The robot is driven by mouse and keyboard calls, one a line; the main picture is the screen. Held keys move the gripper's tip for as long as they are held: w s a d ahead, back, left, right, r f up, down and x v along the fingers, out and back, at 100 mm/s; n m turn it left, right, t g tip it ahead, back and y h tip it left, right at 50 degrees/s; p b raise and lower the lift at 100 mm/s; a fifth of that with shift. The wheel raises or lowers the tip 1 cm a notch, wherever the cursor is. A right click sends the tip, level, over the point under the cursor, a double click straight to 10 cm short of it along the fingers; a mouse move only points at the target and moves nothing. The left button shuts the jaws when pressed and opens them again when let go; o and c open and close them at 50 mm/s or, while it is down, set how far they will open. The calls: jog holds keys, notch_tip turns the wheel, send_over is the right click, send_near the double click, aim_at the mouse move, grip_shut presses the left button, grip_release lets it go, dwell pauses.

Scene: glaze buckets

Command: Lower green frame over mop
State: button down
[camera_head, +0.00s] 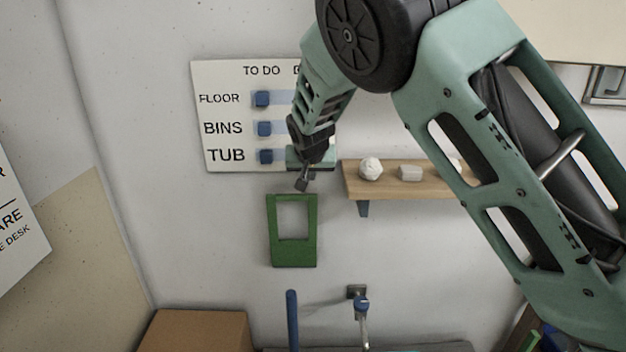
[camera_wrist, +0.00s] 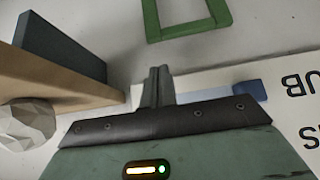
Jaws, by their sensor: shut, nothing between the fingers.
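The green frame (camera_head: 294,255), a rectangular plate with a window in it, is flat on the wall below the TO DO board; part of it also shows at the top of the wrist view (camera_wrist: 190,28). My gripper (camera_head: 303,184) is shut and empty, just above the frame's upper right part in the head view. In the wrist view its closed fingers (camera_wrist: 158,85) stand apart from the frame. A blue upright handle (camera_head: 292,322) below the frame may be the mop; its lower end is out of view.
The TO DO board (camera_head: 222,84) has blue sliders beside FLOOR, BINS and TUB. A wooden shelf (camera_head: 390,190) with pale objects is close on the right. A blue-topped tool (camera_head: 361,304) is at a wall hook. A cardboard box (camera_head: 195,331) stands lower left. Wall left of the frame is clear.

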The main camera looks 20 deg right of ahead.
aim_at(311, 195)
jog(key=shift+w, duration=0.1)
jog(key=p+x, duration=0.3)
jog(key=x, duration=0.5)
jog(key=shift+w+d+f, duration=0.15)
jog(key=shift+w+f, duration=0.1)
jog(key=shift+w, duration=0.05)
jog(key=shift+w+f, duration=0.3)
jog(key=shift+f, duration=0.2)
jog(key=shift+s, duration=0.1)
